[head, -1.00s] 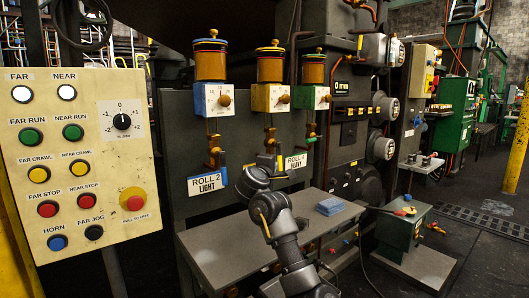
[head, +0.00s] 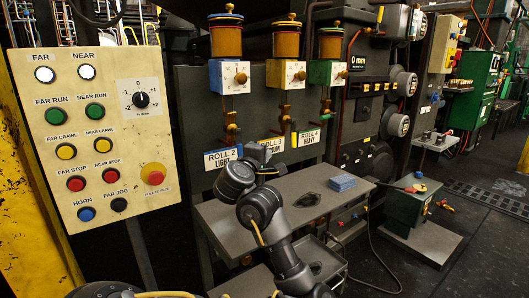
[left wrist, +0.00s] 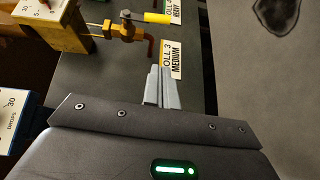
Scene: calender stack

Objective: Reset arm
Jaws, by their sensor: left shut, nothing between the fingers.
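My left arm rises from the bottom middle of the head view, and its gripper (head: 274,146) is by the label panel, partly hidden behind the arm's own links. In the left wrist view, the grey fingers (left wrist: 163,88) are together with nothing between them. They point along the dark panel, beside the "ROLL 3 MEDIUM" label (left wrist: 171,60); whether they touch it I cannot tell. My right gripper is not in view.
A grey table (head: 222,215) with a blue block (head: 342,183) lies beside the arm. A cream control panel (head: 95,140) stands at left. Oilers with brass valves (head: 284,120) hang above the labels. A small green stand (head: 410,210) is at right, with open floor beyond.

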